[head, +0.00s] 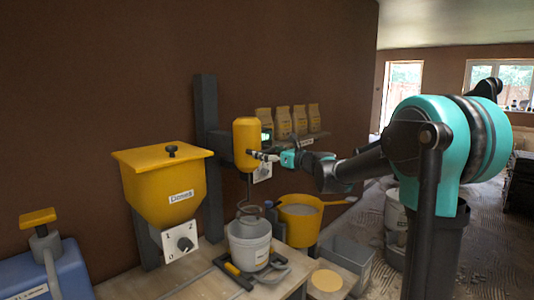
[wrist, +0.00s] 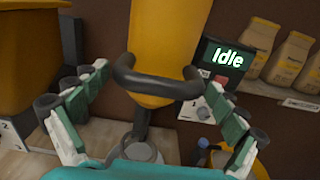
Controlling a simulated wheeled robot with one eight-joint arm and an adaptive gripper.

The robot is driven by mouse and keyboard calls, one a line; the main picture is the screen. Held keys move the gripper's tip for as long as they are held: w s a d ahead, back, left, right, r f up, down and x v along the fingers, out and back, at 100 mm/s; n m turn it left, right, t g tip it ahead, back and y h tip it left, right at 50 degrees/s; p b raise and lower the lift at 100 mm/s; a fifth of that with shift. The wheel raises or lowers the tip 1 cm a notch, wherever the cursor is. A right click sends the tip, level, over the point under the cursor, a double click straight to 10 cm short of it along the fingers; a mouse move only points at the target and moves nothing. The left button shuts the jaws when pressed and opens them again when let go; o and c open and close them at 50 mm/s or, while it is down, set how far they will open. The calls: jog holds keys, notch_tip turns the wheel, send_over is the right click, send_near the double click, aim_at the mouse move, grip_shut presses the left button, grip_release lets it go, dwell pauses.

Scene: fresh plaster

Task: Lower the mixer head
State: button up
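The mixer head (head: 246,135) is a yellow housing on a dark upright column (head: 207,130). It is raised, with its whisk (head: 249,209) hanging over a pale bucket (head: 250,247); whether the whisk tip is inside the rim is hard to tell. In the wrist view the yellow head (wrist: 168,40) fills the upper middle, with a dark curved handle (wrist: 158,87) across its front. My gripper (head: 265,156) is at the head's front right. In the wrist view my gripper (wrist: 157,80) is open, its fingers on either side of the handle; contact is not visible.
A display reading "Idle" (wrist: 227,58) is beside the head. A yellow hopper (head: 165,185) stands left, a blue case (head: 45,272) farther left. A yellow bucket (head: 300,217) and grey bin (head: 348,258) are right. Bags (head: 283,122) line a wall shelf.

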jog(key=c, duration=1)
notch_tip(320, 180, down, 19)
jog(key=shift+r, duration=0.1)
jog(key=o, duration=1.3)
jog(key=shift+d, duration=0.1)
jog(key=v, duration=1.2)
